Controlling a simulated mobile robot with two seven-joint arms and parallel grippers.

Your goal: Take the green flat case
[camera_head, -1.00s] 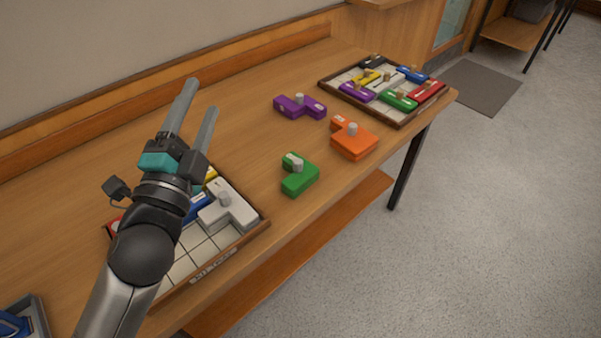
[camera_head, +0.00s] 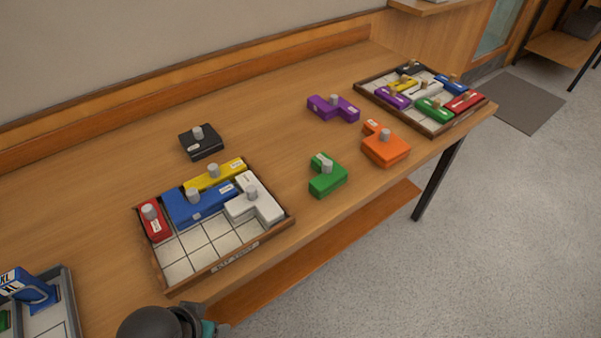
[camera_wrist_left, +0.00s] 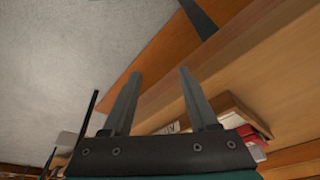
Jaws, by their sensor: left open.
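A green flat case (camera_head: 327,181) with a grey knob lies on the bare table between the near tray and an orange case. Its outline is stepped. My left wrist shows at the bottom edge of the head view, below the near tray and well left of the green case; its fingers are out of that view. In the left wrist view my left gripper (camera_wrist_left: 161,72) is open with nothing between its fingers. The green case is not seen there. My right gripper is not in view.
The near tray (camera_head: 221,266) holds red, blue, yellow and white cases. Black (camera_head: 205,150), purple (camera_head: 345,111) and orange (camera_head: 387,153) cases lie loose. A filled far tray (camera_head: 369,96) includes another green piece (camera_head: 434,112). A grey tray (camera_head: 66,292) stands lower left.

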